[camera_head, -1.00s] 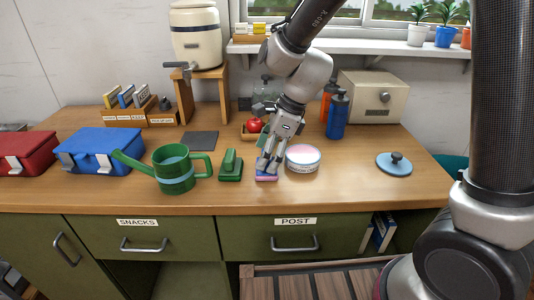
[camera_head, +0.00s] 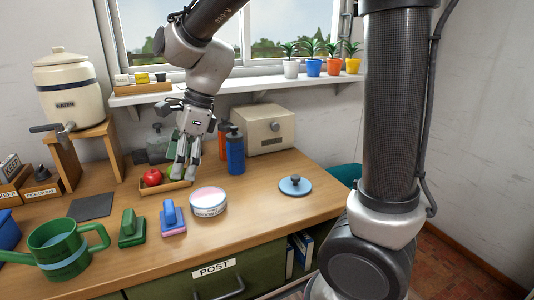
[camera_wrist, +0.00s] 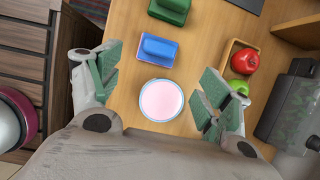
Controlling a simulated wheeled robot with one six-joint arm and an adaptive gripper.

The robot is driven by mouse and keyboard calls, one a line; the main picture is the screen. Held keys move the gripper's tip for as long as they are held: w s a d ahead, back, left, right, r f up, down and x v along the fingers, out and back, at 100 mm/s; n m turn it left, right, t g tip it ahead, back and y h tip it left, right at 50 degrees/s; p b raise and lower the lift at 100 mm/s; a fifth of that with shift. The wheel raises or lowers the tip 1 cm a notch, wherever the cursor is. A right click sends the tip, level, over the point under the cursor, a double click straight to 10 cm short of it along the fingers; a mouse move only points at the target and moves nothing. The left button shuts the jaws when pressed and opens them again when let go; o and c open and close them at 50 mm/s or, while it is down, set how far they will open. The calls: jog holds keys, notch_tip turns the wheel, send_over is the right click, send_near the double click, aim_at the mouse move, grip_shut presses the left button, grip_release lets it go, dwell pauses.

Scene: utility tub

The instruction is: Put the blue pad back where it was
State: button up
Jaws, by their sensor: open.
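The blue pad (camera_head: 172,216) is a block with a raised blue handle and a pink underside. It rests on the counter between a green pad (camera_head: 132,229) of like shape and a round white tin (camera_head: 208,201) with a pink top. My gripper (camera_head: 183,183) is open and empty, raised above the counter behind the tin. In the wrist view the open fingers (camera_wrist: 154,88) spread either side of the tin, with the blue pad (camera_wrist: 158,48) beyond it and apart from the fingers.
A dark flat mat (camera_head: 90,207) lies behind the green pad. A green watering can (camera_head: 62,252) stands left. A wooden tray with a red apple (camera_head: 152,177), a blue bottle (camera_head: 235,152) and a cream box (camera_head: 264,136) stand behind. A blue lid (camera_head: 295,185) lies right, with bare counter around it.

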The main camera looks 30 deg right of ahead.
jog(key=s+d+r+n+t+h, duration=0.1)
jog(key=s+d+n, duration=0.4)
jog(key=d, duration=0.4)
jog(key=s+d+r+n+t+h, duration=0.1)
jog(key=s+d+r+n+h, duration=0.1)
jog(key=s+d+n, duration=0.4)
jog(key=s+d+r+n+t+h, duration=0.1)
jog(key=s+d+n, duration=0.4)
jog(key=d, duration=0.8)
jog(key=shift+s+r+n+t, duration=0.25)
jog(key=shift+n+t, duration=0.25)
jog(key=shift+n, duration=0.7)
